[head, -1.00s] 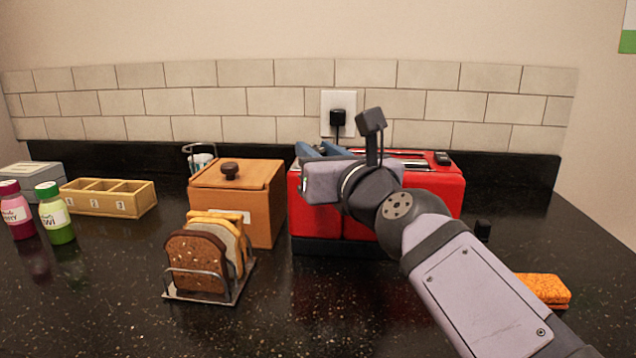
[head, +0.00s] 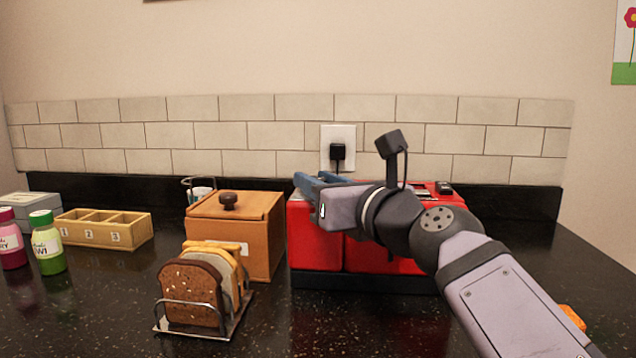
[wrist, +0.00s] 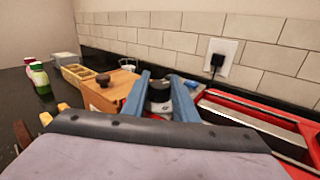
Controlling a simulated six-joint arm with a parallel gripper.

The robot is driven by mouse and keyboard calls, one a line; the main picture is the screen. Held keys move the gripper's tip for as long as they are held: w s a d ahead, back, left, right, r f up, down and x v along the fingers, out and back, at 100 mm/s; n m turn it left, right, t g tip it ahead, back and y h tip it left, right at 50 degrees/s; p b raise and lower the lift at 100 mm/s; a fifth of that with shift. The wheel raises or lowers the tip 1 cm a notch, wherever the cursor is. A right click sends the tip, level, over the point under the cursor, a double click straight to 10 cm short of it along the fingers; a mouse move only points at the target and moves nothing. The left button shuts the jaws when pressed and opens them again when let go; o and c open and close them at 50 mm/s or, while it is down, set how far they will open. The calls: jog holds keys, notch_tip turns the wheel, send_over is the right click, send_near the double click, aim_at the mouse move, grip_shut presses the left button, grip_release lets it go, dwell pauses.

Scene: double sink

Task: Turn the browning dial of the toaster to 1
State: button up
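The red toaster (head: 315,255) stands against the back of the counter in the head view, partly behind my arm. Its slotted top also shows at the right of the wrist view (wrist: 262,122). I cannot make out its browning dial or any numbers. My gripper (head: 310,182) is over the toaster's left end, near the wooden box. In the wrist view, its two blue fingers (wrist: 161,92) are apart. A dark round thing (wrist: 160,88) shows between them; I cannot tell what it is or whether they touch it.
The wooden box (head: 225,235) with a knobbed lid is just left of the toaster. A bread rack (head: 200,333) stands in front of it. A numbered divided tray (head: 75,236) and bottles (head: 46,245) are farther left. A wall plug (head: 337,152) is behind. The middle front counter is clear.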

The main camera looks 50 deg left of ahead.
jog(key=o, duration=0.4)
jog(key=shift+c, duration=0.2)
jog(key=shift+d, duration=0.1)
jog(key=s+d+b, duration=0.1)
jog(key=d+b, duration=0.1)
jog(key=d, duration=0.5)
jog(key=shift+s, duration=0.1)
